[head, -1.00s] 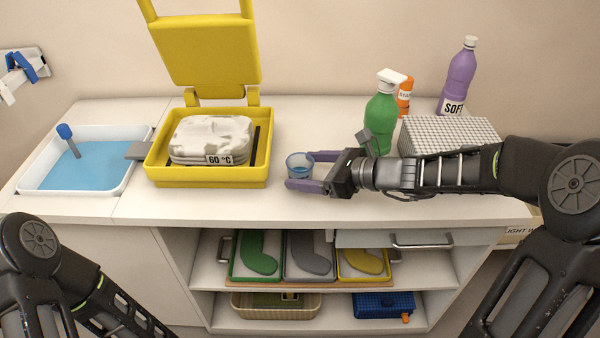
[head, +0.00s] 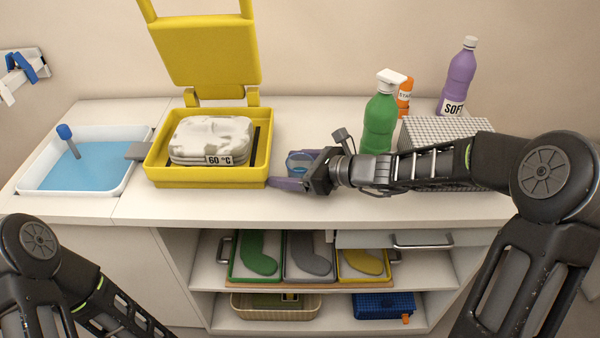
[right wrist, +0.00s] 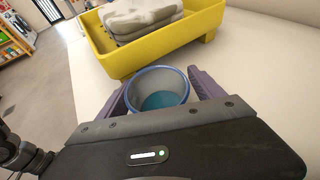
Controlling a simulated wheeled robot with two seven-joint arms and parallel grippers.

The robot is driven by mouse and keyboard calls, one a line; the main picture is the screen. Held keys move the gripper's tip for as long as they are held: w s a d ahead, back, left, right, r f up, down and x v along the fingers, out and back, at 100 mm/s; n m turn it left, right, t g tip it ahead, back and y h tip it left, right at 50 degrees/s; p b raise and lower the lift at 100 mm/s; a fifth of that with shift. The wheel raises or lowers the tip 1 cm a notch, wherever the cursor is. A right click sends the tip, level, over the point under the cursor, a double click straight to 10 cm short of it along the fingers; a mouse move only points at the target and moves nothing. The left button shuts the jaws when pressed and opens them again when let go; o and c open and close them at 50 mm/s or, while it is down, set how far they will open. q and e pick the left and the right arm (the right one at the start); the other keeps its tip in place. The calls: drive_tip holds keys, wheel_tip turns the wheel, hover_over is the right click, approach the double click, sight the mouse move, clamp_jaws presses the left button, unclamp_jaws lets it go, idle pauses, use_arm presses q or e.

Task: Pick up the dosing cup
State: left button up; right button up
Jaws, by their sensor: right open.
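The dosing cup (head: 298,162) is a small clear cup with a blue rim, upright on the white counter just right of the yellow press. In the right wrist view the cup (right wrist: 158,88) shows blue-green inside at its bottom. My right gripper (head: 291,170) is open, with its purple fingers on either side of the cup. In the head view the gripper partly hides the cup. Whether the fingers touch it I cannot tell. My left gripper is out of the picture; only my left arm shows at the lower left.
The yellow press (head: 208,182) with raised lid holds a whitish bundle marked 60 °C. A tray of blue liquid (head: 85,172) stands at left. A green spray bottle (head: 380,120), a purple bottle (head: 458,80) and a white gridded box (head: 440,130) stand behind my right arm.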

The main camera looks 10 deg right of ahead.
drive_tip(key=shift+c, duration=0.6)
drive_tip(key=c, duration=1.3)
